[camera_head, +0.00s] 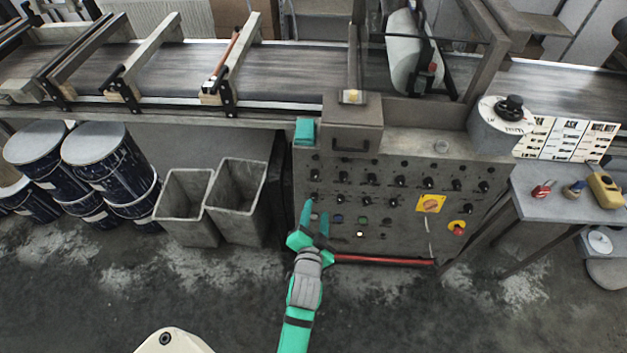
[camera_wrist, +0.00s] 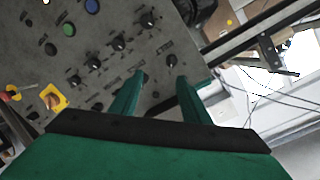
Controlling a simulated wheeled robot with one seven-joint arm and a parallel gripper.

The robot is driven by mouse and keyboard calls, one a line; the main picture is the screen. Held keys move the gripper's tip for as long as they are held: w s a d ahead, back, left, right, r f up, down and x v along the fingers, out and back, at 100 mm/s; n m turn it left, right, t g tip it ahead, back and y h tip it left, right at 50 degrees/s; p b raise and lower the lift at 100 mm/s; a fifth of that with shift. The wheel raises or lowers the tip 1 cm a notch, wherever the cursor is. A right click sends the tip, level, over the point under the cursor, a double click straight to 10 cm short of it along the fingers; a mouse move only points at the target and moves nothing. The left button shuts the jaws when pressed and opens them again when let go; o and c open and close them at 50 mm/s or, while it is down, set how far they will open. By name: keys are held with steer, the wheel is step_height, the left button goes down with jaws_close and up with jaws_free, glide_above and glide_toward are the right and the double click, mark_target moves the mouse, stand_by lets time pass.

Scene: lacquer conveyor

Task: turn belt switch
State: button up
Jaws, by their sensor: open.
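The grey control panel (camera_head: 400,225) fills the middle of the head view, with rows of small black knobs (camera_head: 371,180) on its front. It is tilted in the wrist view (camera_wrist: 60,22), where several black knobs (camera_wrist: 118,43) show. I cannot tell which knob is the belt switch, as the labels are too small to read. A yellow square plate with a red-orange dial (camera_head: 431,203) sits right of the knobs. My green gripper (camera_head: 316,212) is at the panel's lower left, fingers apart and empty. In the wrist view a small black knob (camera_wrist: 170,60) lies just beyond the fingertips (camera_wrist: 162,82).
A red emergency button (camera_head: 459,229) is at the panel's lower right. A red bar (camera_head: 385,260) runs along its base. Two grey bins (camera_head: 187,205) and blue drums (camera_head: 110,165) stand to the left. The conveyor belt (camera_head: 180,68) runs behind. A side table (camera_head: 560,200) stands right.

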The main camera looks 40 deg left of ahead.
mark_target(314, 178)
steer(key=shift+g+y, duration=0.3)
steer(key=x, duration=0.4)
steer(key=a+r+x, duration=0.1)
steer(key=x, duration=0.4)
steer(key=r+x, duration=0.1)
steer(key=x, duration=0.3)
steer(key=shift+w+a+f, duration=0.1)
steer(key=shift+w+a, duration=0.05)
steer(key=shift+a, duration=0.4)
steer(key=c, duration=1.1)
